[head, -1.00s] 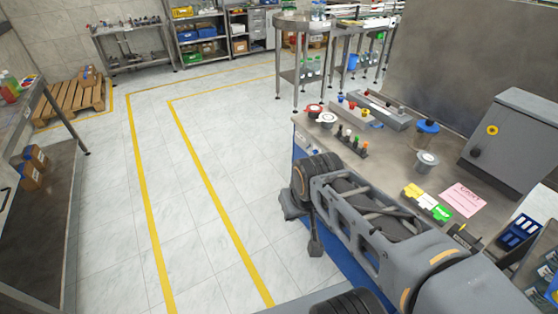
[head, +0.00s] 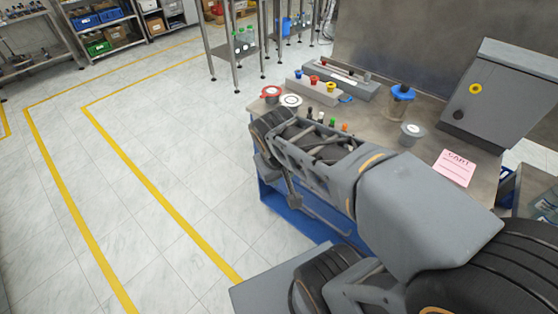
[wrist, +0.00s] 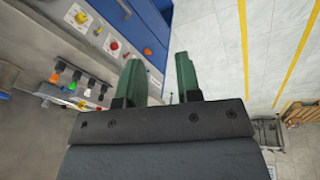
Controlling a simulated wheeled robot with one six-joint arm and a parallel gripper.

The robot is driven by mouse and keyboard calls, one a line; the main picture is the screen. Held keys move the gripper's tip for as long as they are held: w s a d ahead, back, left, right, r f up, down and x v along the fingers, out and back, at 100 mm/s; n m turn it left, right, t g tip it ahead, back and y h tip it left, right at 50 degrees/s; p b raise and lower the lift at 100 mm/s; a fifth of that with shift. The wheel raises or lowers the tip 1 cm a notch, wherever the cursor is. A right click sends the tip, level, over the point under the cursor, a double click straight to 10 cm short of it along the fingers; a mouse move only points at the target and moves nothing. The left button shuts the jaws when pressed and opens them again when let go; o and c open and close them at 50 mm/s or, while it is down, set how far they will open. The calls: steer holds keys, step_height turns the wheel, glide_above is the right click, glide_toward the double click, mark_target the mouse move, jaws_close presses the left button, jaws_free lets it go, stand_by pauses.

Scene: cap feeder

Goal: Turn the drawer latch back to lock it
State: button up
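My gripper (wrist: 158,60) shows in the wrist view with its two green fingers apart and nothing between them. The blue drawer cabinet (wrist: 108,10) is beyond the fingers at the upper left. A pale panel strip (wrist: 130,48) beside it carries a yellow knob (wrist: 82,17), a red button (wrist: 114,45) and an orange round part (wrist: 148,51). The fingertips are close to the orange part in the picture; I cannot tell if they touch anything. I cannot pick out the drawer latch for sure. In the head view my arm hides much of the blue bench front (head: 275,200).
The bench top (head: 375,135) holds a blue-capped jar (head: 402,93), a grey-white jar (head: 411,134), a pink card (head: 455,167) and a grey control box (head: 505,100). Several coloured pegs (wrist: 65,80) stand near the bench edge. The tiled floor (head: 150,140) at left is clear.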

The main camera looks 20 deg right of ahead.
steer(key=w+d+f+n+h+b, duration=0.1)
steer(key=w+d+f+h+b, duration=0.1)
steer(key=w+f+h+b, duration=0.7)
steer(key=w+d+f+n+h+b, duration=0.15)
steer(key=w+f+b, duration=0.45)
steer(key=f+b, duration=0.65)
steer(key=w+a+f+n+t+h+b, duration=0.2)
steer(key=w+a+f+t+h+b, duration=0.25)
steer(key=w+f+b, duration=0.3)
steer(key=w+b+x, duration=0.1)
steer(key=b+x, duration=0.2)
steer(key=x, duration=1)
steer(key=shift+w+t, duration=0.2)
steer(key=shift+t, duration=0.15)
steer(key=shift+f, duration=0.1)
jaws_close()
